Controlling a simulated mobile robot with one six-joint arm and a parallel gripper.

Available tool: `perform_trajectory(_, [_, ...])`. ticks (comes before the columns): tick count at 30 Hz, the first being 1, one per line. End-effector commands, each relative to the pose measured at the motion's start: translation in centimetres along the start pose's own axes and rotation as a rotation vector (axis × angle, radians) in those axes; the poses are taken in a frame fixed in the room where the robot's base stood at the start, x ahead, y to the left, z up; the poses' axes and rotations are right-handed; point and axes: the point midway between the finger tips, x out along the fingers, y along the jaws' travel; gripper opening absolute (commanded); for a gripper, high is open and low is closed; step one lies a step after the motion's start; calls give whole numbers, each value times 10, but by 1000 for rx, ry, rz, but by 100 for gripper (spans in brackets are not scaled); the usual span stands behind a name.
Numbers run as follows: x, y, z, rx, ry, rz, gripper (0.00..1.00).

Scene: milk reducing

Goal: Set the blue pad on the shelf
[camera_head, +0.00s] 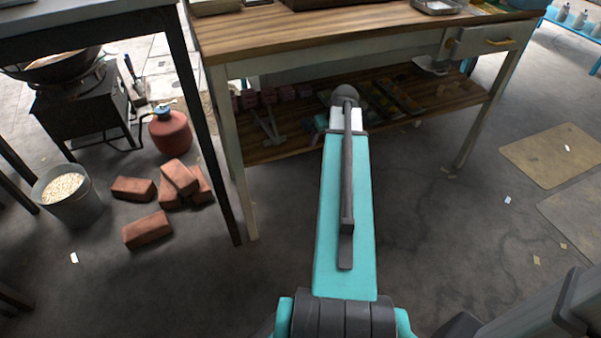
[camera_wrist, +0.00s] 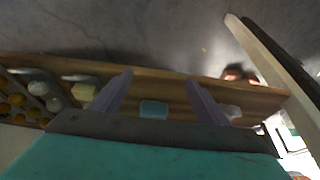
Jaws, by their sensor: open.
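A small light blue pad (camera_wrist: 153,110) shows in the wrist view between my two fingers, close to the palm. It appears to lie on the wooden shelf (camera_wrist: 225,92), though contact is hard to judge. My gripper (camera_wrist: 159,78) is open, with a finger on each side of the pad and gaps to both. In the head view my arm reaches to the lower shelf (camera_head: 270,153) of the workbench and hides the gripper. A small bluish patch beside the arm's end there is too unclear to name.
The wooden workbench (camera_head: 300,38) stands above the shelf, with a leg (camera_head: 232,155) at left. Pinkish items (camera_head: 268,97) and a dark tray (camera_head: 395,95) lie on the shelf. Bricks (camera_head: 148,229), a red gas bottle (camera_head: 170,132) and a bucket (camera_head: 68,200) stand left. Right floor is mostly open.

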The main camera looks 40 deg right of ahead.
Motion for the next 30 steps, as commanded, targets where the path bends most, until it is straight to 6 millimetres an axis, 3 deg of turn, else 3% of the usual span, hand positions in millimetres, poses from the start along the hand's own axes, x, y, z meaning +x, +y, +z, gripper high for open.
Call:
perform_trajectory(5, [2, -4, 1, -2, -4, -3, 69])
perform_trajectory(11, [26, -35, 13, -15, -42, -27, 69])
perform_trajectory(20, [90, -134, 65, -57, -173, -90, 69])
perform_trajectory(30, [150, -248, 159, -127, -352, -131, 69])
